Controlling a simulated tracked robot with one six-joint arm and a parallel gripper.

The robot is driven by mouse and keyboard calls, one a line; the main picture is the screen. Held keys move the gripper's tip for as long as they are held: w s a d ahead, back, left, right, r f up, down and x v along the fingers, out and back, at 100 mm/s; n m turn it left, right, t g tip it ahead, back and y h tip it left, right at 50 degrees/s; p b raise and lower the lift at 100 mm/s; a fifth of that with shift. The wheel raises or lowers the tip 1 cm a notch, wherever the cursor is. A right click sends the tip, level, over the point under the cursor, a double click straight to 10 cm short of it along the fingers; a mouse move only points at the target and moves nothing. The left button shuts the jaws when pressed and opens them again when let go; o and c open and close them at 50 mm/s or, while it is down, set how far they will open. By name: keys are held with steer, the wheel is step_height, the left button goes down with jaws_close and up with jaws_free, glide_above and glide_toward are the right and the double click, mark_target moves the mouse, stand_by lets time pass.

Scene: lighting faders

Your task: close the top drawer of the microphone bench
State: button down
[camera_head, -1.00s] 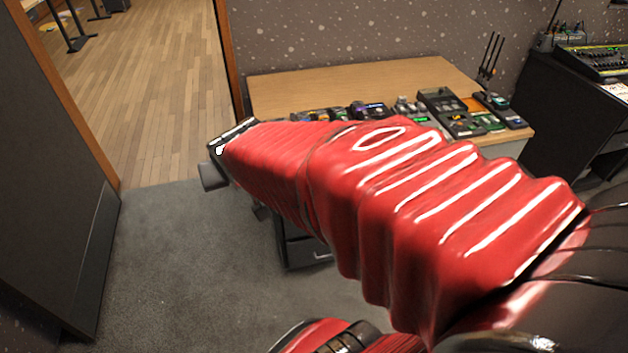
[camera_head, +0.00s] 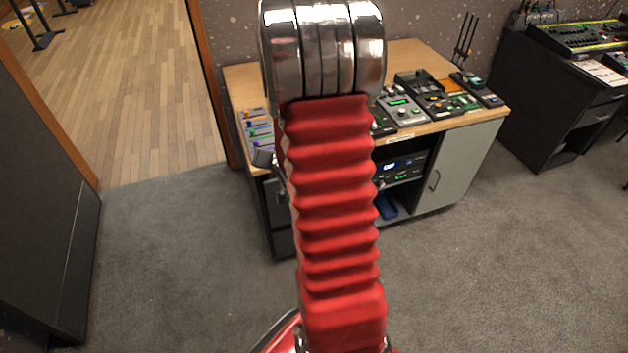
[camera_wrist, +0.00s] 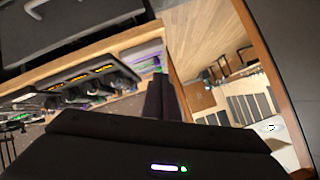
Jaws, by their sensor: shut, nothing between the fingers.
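A wood-topped bench (camera_head: 412,58) stands in front of me in the head view, with a dark drawer unit (camera_head: 284,243) under its left side. My arm covers most of the drawer fronts, so I cannot tell how far the top drawer is out. No microphones can be made out, so I cannot confirm that this is the microphone bench. In the head view my gripper is mostly hidden behind my arm, near the bench's left front corner. In the wrist view my gripper's dark fingers (camera_wrist: 163,98) are together and empty, with the tilted bench top beyond.
Several pedals and small devices (camera_head: 402,109) lie on the bench top. A grey door (camera_head: 464,167) and an open shelf are under its right side. A black desk with a mixer (camera_head: 578,36) stands at right. Carpet (camera_head: 170,260) is clear at left, beside a dark panel (camera_head: 40,220).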

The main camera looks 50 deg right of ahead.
steer(key=s+d+f+m+t, duration=0.1)
steer(key=s+d+f+m, duration=0.25)
steer(key=f, duration=0.25)
steer(key=s+d+f+m+t, duration=0.2)
steer(key=s+d+f, duration=0.15)
steer(key=f, duration=0.35)
steer(key=s+f+m+t+h, duration=0.1)
steer(key=s+f+m+h, duration=0.1)
steer(key=s, duration=0.4)
steer(key=s+f+m+h, duration=0.2)
steer(key=s+f+m, duration=0.2)
steer(key=s+m, duration=0.1)
steer(key=shift+s+f+m+t+h, duration=0.15)
steer(key=shift+s+m+t+h, duration=0.2)
steer(key=shift+m+t, duration=0.1)
steer(key=shift+w+a, duration=0.1)
steer(key=x, duration=1.4)
steer(key=x, duration=0.5)
